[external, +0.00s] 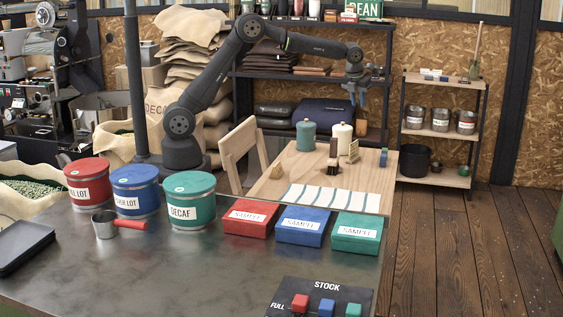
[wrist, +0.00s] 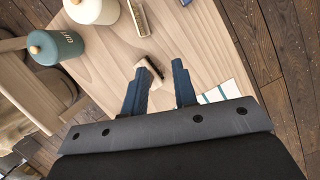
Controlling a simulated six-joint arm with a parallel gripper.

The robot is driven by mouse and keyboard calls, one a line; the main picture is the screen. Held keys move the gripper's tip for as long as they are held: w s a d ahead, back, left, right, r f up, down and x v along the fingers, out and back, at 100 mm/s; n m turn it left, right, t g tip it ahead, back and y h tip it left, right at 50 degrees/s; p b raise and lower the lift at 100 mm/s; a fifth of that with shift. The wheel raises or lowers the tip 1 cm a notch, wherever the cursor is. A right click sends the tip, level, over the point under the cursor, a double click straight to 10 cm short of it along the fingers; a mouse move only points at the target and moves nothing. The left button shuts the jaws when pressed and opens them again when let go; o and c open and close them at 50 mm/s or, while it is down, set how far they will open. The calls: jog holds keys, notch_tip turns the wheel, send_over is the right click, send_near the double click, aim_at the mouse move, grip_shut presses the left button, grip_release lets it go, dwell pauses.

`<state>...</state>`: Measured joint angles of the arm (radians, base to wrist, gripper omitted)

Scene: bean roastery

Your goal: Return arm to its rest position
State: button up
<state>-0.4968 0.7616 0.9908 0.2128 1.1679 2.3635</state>
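My gripper (external: 357,98) hangs at the end of my outstretched arm, well above the wooden table (external: 270,186). In the wrist view my gripper (wrist: 159,68) has its two blue fingers apart with nothing held between them. A small brush (wrist: 151,69) shows between and below the fingers, on the table; it looks apart from them. The arm reaches from its base behind the metal counter toward the right.
A teal canister (external: 306,136) and a cream canister (external: 341,138) stand on the wooden table. Red (external: 88,186), blue (external: 136,192) and green (external: 188,202) tins stand on the metal counter near my base. Shelves (external: 310,75) stand behind. A chair (external: 240,150) stands left of the table.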

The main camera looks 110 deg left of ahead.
jog(key=w+d+r+m, duration=0.1)
jog(key=w+d, duration=0.2)
jog(key=d, duration=0.6)
jog(key=w+d+r+m, duration=0.1)
jog(key=w+d, duration=0.3)
jog(key=d, duration=0.5)
jog(key=shift+r+m+t, duration=0.2)
jog(key=shift+m+t, duration=0.1)
